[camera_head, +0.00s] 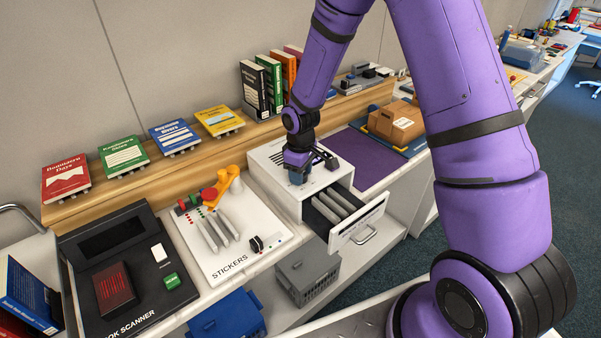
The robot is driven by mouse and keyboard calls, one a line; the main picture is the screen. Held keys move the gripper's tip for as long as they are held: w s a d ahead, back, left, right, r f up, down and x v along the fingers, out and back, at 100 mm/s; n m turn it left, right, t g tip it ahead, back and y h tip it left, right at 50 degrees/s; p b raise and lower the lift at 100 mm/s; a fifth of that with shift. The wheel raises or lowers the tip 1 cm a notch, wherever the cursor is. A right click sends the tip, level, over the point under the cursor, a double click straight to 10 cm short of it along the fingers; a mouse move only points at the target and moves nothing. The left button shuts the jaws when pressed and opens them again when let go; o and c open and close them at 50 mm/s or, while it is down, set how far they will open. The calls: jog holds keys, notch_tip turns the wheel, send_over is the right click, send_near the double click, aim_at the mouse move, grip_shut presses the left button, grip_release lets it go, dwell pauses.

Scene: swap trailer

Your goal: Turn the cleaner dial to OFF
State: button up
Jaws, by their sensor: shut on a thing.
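The cleaner looks to be the white box (270,175) on the counter in the head view. Its front drawer (355,228) is pulled open, with several grey slabs lying inside. My gripper (298,174) points down onto the top of the box, near its front left part. It is shut on a small blue-grey dial (297,178). Most of the dial is hidden by the fingers and my wrist, so I cannot tell which mark it points to. Small dark print shows on the box top near the gripper but is too small to read.
Left of the box lies a white STICKERS board (245,240) with an orange lever (226,182). A black scanner (115,265) stands farther left. Books stand on the wooden ledge (190,165) behind. A cardboard parcel (396,122) and purple mat (362,155) lie to the right.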

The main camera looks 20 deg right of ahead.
jog(key=o, duration=0.9)
jog(key=shift+o, duration=0.2)
notch_tip(320, 180, up, 11)
dwell(0.4)
jog(key=s+d+r+m+t, duration=0.1)
jog(key=s+d+r+m, duration=0.1)
jog(key=s+r, duration=0.55)
jog(key=s+d+r+m+t, duration=0.2)
jog(key=s+r, duration=0.2)
jog(key=r, duration=0.7)
jog(key=s+d+r+m+t, duration=0.1)
jog(key=s+r+m, duration=0.1)
jog(key=s, duration=0.7)
jog(key=s+d+r+m+t, duration=0.1)
jog(key=s+r, duration=0.3)
jog(key=s, duration=0.4)
jog(key=shift+s+d+r+m, duration=0.3)
jog(key=shift+s+d+m, duration=0.15)
jog(key=shift+m, duration=0.15)
